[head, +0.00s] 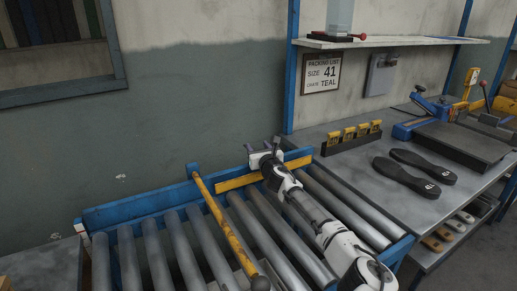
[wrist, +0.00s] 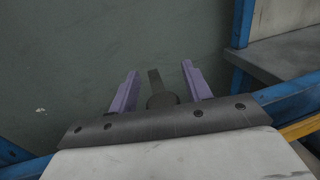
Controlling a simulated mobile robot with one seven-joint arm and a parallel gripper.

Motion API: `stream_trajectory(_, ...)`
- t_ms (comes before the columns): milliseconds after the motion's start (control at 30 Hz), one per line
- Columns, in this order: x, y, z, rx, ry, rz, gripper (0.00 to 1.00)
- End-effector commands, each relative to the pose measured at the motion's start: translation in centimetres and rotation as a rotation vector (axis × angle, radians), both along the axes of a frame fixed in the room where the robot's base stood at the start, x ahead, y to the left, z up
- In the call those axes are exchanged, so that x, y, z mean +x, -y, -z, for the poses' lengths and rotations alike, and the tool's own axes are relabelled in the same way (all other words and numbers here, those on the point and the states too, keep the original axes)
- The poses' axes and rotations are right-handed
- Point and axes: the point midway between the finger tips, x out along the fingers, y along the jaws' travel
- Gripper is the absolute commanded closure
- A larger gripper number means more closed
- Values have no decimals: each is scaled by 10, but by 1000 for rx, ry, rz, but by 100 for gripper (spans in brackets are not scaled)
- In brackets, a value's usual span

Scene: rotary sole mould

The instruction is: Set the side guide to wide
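The side guide appears to be the flat yellow bar (head: 238,181) along the back of the roller conveyor (head: 160,252); its right end also shows at the right edge of the wrist view (wrist: 303,127). My gripper (head: 264,146) is over the bar's middle, and my arm hides part of the bar. In the wrist view my gripper (wrist: 160,68) has its two purple fingers spread. A dark round knob with an upright tab (wrist: 160,100) sits between them, with gaps on both sides. I cannot tell what the knob is fixed to. No guide markings are readable.
A yellow rod (head: 222,222) with a dark ball end slants across the rollers, left of my arm. The bench (head: 345,170) to the right holds two dark soles (head: 414,172), a black rack with yellow pieces (head: 352,137) and a blue-framed press (head: 455,135). A shelf (head: 385,42) hangs above.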

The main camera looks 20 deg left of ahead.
Motion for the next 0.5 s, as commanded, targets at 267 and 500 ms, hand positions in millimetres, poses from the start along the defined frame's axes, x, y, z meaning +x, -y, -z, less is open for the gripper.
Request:
stream_trajectory(267,-4,4,1,-1,-1,0,51)
stream_trajectory(500,-27,25,1,-1,1,0,51)
